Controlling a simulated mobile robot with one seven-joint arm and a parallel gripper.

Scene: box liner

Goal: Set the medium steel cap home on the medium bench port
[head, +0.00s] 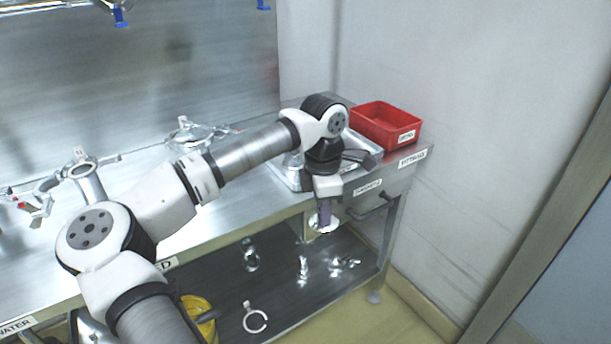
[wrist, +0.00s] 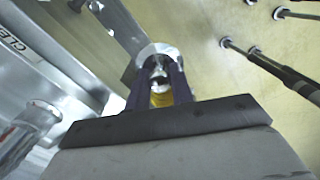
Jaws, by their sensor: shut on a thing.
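My gripper (head: 325,212) hangs just off the bench's front edge at the right, pointing down. Its purple fingers are shut on a shiny steel cap (head: 322,226), which hangs below the fingertips, clear of the bench. In the wrist view the cap (wrist: 158,52) shows as a round steel piece between the fingertips (wrist: 160,80). On the bench stand a steel port with a clamp (head: 88,180) at the left and another clamped steel fitting (head: 190,131) farther back. I cannot tell which is the medium port.
A red bin (head: 387,125) stands at the bench's right end, beside a steel tray (head: 285,172) partly behind my arm. The lower shelf (head: 285,290) holds several steel fittings and a clamp ring (head: 254,320). A yellow bucket (head: 203,318) stands lower left. A wall closes the right.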

